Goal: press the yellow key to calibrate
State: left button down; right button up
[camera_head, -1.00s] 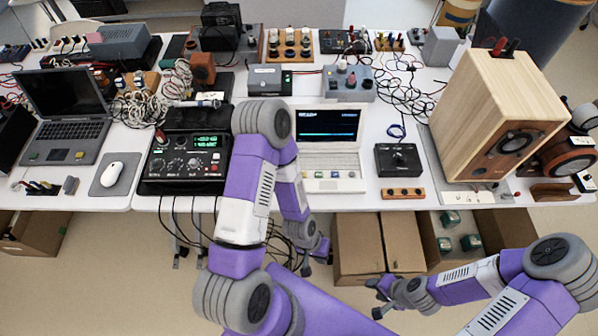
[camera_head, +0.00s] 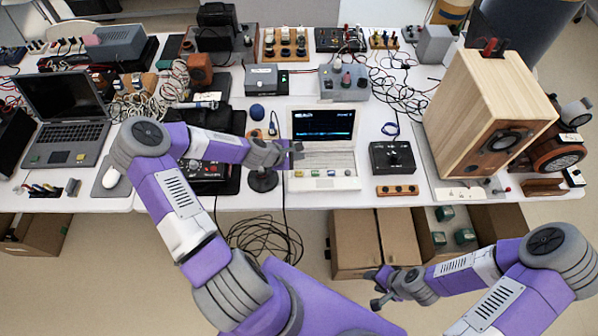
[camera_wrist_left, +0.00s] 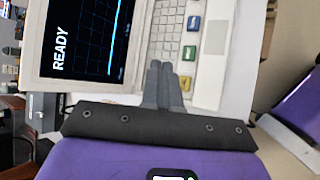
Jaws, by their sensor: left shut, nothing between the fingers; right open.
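The yellow key (camera_wrist_left: 186,83) is on the front strip of a white laptop-like device (camera_head: 345,158), in line with a green key (camera_wrist_left: 189,52) and a blue key (camera_wrist_left: 194,22). In the wrist view the yellow key lies close beside my left fingertips, partly covered by them; I cannot tell whether they touch. My left gripper (camera_head: 297,150) is shut and empty, over the left side of the device's keyboard; its fingers also show in the wrist view (camera_wrist_left: 162,66). The device's screen (camera_wrist_left: 90,35) reads READY. My right gripper (camera_head: 378,288) is open, in front of the table and low.
A black control box (camera_head: 393,158) and a strip with knobs (camera_head: 397,190) stand right of the device. A small dark-blue ball-topped stand (camera_head: 257,112) is behind left. A wooden speaker (camera_head: 490,110) stands at the right. Cardboard boxes (camera_head: 358,243) lie below the table's front edge.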

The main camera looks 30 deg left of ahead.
aim_at(297, 175)
pick_arm(q)
jog(key=shift+a, duration=0.15)
notch_tip(297, 175, down, 9)
jog(key=b, duration=0.7)
jog(key=shift+r, duration=0.1)
dwell(2.0)
jog(key=shift+f+b, duration=0.4)
jog(key=shift+f+b, duration=0.35)
jog(key=shift+f, duration=0.1)
dwell(0.5)
jog(key=shift+r, duration=0.15)
jog(key=shift+r+p, duration=0.75)
